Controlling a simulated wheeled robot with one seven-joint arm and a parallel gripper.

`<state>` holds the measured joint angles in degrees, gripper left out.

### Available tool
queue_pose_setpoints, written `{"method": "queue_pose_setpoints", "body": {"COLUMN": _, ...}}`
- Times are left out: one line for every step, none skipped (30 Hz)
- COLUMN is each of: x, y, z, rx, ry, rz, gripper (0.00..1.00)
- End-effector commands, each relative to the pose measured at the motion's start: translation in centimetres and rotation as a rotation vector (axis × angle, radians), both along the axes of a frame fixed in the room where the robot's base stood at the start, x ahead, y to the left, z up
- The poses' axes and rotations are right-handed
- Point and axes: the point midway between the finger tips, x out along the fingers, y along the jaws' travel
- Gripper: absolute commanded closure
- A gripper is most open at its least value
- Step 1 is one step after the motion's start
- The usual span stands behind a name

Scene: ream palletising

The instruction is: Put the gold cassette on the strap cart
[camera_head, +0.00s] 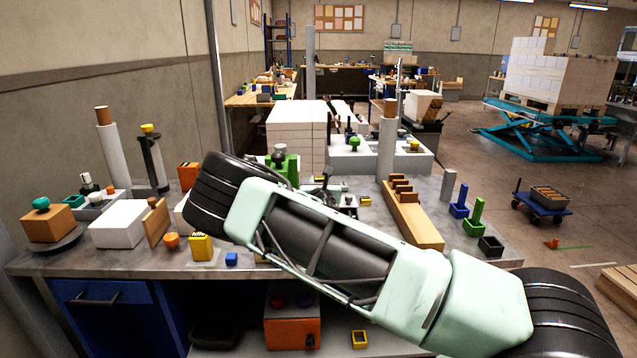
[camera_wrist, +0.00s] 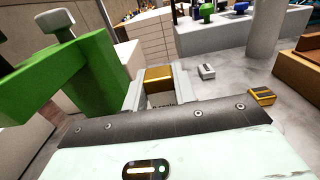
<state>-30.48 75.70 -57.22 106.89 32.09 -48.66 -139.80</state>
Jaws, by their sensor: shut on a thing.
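The gold cassette (camera_wrist: 158,74) shows in the wrist view as a small gold block between the two pale fingers of my gripper (camera_wrist: 158,86). The fingers are closed on its sides. It is over the grey bench top, and I cannot tell whether it still touches the bench. In the head view my own arm crosses the bench and hides most of the gripper. A low blue wheeled cart (camera_head: 523,199), which looks like the strap cart, stands on the floor at right with a slotted brown-grey rack (camera_head: 549,197) on it.
A green fixture (camera_wrist: 75,75) stands close left of my gripper. A small white block (camera_wrist: 207,72) and another gold-topped piece (camera_wrist: 262,96) lie to its right. A wooden slotted rack (camera_head: 412,215) and white posts crowd the bench. The floor around the cart is mostly clear.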

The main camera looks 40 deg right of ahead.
Motion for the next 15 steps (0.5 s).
{"method": "queue_pose_setpoints", "body": {"x": 0.02, "y": -0.04, "z": -0.12, "rx": -0.001, "ry": -0.002, "rz": 0.0, "gripper": 1.0}}
{"method": "queue_pose_setpoints", "body": {"x": 0.03, "y": -0.02, "z": -0.14, "rx": -0.001, "ry": -0.003, "rz": 0.0, "gripper": 1.0}}
{"method": "queue_pose_setpoints", "body": {"x": 0.04, "y": -0.01, "z": -0.12, "rx": -0.001, "ry": -0.003, "rz": 0.001, "gripper": 1.0}}
{"method": "queue_pose_setpoints", "body": {"x": 0.04, "y": 0.0, "z": -0.12, "rx": -0.001, "ry": -0.003, "rz": 0.001, "gripper": 1.0}}
{"method": "queue_pose_setpoints", "body": {"x": 0.04, "y": 0.0, "z": -0.12, "rx": -0.001, "ry": -0.003, "rz": 0.001, "gripper": 1.0}}
{"method": "queue_pose_setpoints", "body": {"x": 0.04, "y": 0.0, "z": -0.12, "rx": -0.001, "ry": -0.003, "rz": 0.0, "gripper": 1.0}}
{"method": "queue_pose_setpoints", "body": {"x": 0.04, "y": 0.0, "z": -0.14, "rx": -0.001, "ry": -0.003, "rz": 0.0, "gripper": 1.0}}
{"method": "queue_pose_setpoints", "body": {"x": 0.03, "y": 0.01, "z": -0.19, "rx": -0.001, "ry": -0.003, "rz": 0.0, "gripper": 1.0}}
{"method": "queue_pose_setpoints", "body": {"x": 0.03, "y": 0.01, "z": -0.34, "rx": -0.001, "ry": -0.002, "rz": 0.001, "gripper": 1.0}}
{"method": "queue_pose_setpoints", "body": {"x": 0.02, "y": 0.02, "z": -0.47, "rx": -0.001, "ry": -0.002, "rz": 0.001, "gripper": 1.0}}
{"method": "queue_pose_setpoints", "body": {"x": 0.02, "y": 0.02, "z": -0.58, "rx": -0.001, "ry": -0.002, "rz": 0.001, "gripper": 1.0}}
{"method": "queue_pose_setpoints", "body": {"x": 0.02, "y": 0.01, "z": -0.47, "rx": -0.001, "ry": -0.001, "rz": 0.0, "gripper": 0.65}}
{"method": "queue_pose_setpoints", "body": {"x": 0.02, "y": 0.01, "z": -0.44, "rx": -0.001, "ry": -0.001, "rz": 0.0, "gripper": 0.56}}
{"method": "queue_pose_setpoints", "body": {"x": 0.01, "y": 0.02, "z": -0.44, "rx": -0.001, "ry": -0.001, "rz": 0.0, "gripper": 0.51}}
{"method": "queue_pose_setpoints", "body": {"x": 0.01, "y": 0.02, "z": -0.44, "rx": -0.001, "ry": -0.001, "rz": 0.0, "gripper": 0.51}}
